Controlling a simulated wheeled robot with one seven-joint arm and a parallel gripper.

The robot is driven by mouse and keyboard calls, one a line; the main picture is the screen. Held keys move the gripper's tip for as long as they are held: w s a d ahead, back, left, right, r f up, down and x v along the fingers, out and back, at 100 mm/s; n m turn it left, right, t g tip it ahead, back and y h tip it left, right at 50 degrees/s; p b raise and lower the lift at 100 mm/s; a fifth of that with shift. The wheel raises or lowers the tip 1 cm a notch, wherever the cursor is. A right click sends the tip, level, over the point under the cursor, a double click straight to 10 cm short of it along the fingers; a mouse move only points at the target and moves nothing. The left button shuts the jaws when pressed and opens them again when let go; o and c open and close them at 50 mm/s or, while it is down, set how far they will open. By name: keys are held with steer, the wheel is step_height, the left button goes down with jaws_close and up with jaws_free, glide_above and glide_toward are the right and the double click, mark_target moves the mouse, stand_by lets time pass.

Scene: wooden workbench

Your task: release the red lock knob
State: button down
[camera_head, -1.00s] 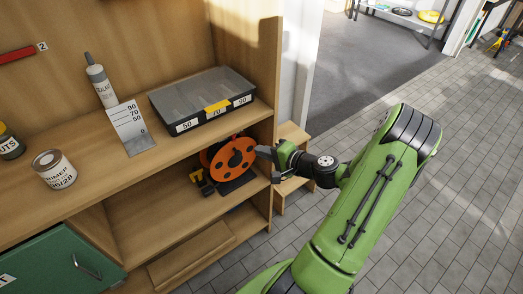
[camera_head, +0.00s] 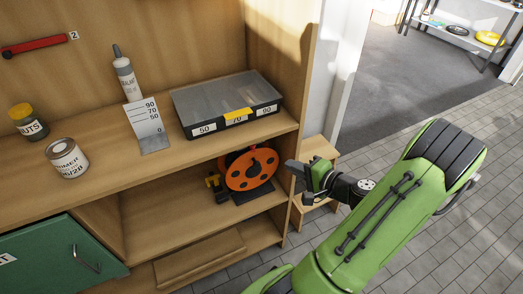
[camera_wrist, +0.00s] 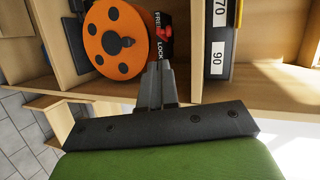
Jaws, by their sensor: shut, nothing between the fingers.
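An orange cable reel (camera_head: 250,169) stands on the lower shelf of the workbench; in the wrist view its orange disc (camera_wrist: 117,40) has dark holes and a dark hub. Beside the disc in the wrist view is a black plate (camera_wrist: 163,48) lettered FREE and LOCK, with a small red part (camera_wrist: 168,31) that seems to be the lock knob, partly cut by dark shapes. Its setting is unclear. My gripper (camera_head: 292,165) is just right of the reel, outside the shelf's side edge. In the wrist view my fingers (camera_wrist: 157,66) are together and empty, pointing towards the plate.
A clear-lidded organiser box (camera_head: 225,97) sits on the worktop above the reel. A wooden step stool (camera_head: 318,148) is behind my gripper. Floor (camera_head: 420,120) to the right is open.

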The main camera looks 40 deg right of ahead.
steer(key=r+b+x, duration=0.1)
steer(key=x, duration=1.1)
steer(key=shift+w, duration=0.55)
